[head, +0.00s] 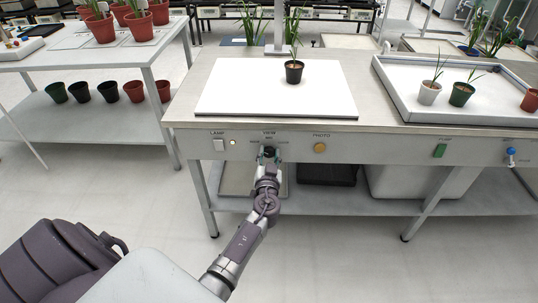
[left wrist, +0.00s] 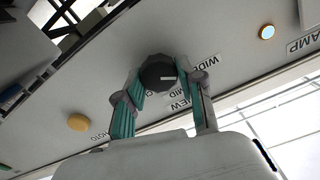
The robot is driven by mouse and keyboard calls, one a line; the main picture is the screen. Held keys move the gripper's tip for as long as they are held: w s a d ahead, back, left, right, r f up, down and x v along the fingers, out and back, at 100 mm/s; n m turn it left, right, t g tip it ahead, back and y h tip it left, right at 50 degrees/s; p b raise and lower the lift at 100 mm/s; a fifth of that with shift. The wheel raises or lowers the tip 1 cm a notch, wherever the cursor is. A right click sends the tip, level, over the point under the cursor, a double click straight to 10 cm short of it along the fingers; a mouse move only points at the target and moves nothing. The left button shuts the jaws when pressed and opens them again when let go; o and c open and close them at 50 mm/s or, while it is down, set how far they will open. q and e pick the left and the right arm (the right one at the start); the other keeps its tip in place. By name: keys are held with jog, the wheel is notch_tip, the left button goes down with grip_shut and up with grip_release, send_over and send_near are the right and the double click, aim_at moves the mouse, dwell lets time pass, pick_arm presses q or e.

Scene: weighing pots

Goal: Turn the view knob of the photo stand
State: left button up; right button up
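The view knob (left wrist: 157,72) is dark and many-sided, with a small pale mark on its face. It sits on the grey front panel of the photo stand, among the labels WIDE, MID and VIEW; another label is partly covered by a finger. My left gripper (left wrist: 160,80) reaches up to the panel with one teal-padded finger against each side of the knob. In the head view the left gripper (head: 268,158) covers most of the knob. The photo stand's white board (head: 230,100) bears a black pot (head: 294,73) with a green plant. My right gripper is out of view.
A lit lamp indicator (head: 233,143) and switch (head: 219,145) are left of the knob, and a yellow photo button (head: 320,147) is right. A grey tray (head: 400,88) with several pots stands on the right. A shelf lies below the panel; the floor in front is clear.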

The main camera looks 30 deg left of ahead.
pick_arm(q)
jog(key=c, duration=0.5)
